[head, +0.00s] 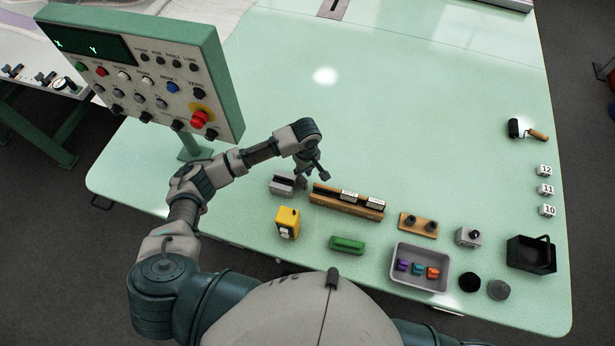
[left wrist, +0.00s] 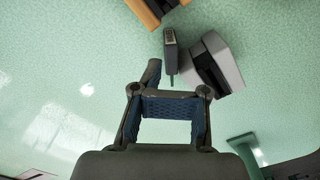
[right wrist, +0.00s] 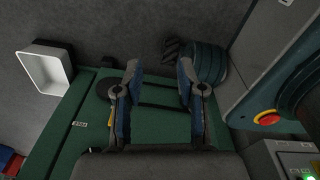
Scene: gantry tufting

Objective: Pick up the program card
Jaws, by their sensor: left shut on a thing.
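A wooden rack (head: 335,200) on the green table holds pieces with white labels (head: 348,195); I cannot read them or tell which is the program card. A small dark grey labelled piece (left wrist: 171,50) is between the rack and a grey slotted box (left wrist: 222,62); the box also shows in the head view (head: 282,184). My left gripper (head: 320,172) is above the table by the rack and box. My right gripper (right wrist: 152,75) is open and empty.
A control panel (head: 135,75) with a red button stands at left. A yellow device (head: 287,222), a green block (head: 347,245), a grey tray (head: 420,268) and a black bin (head: 531,256) are along the near edge. The table's middle is clear.

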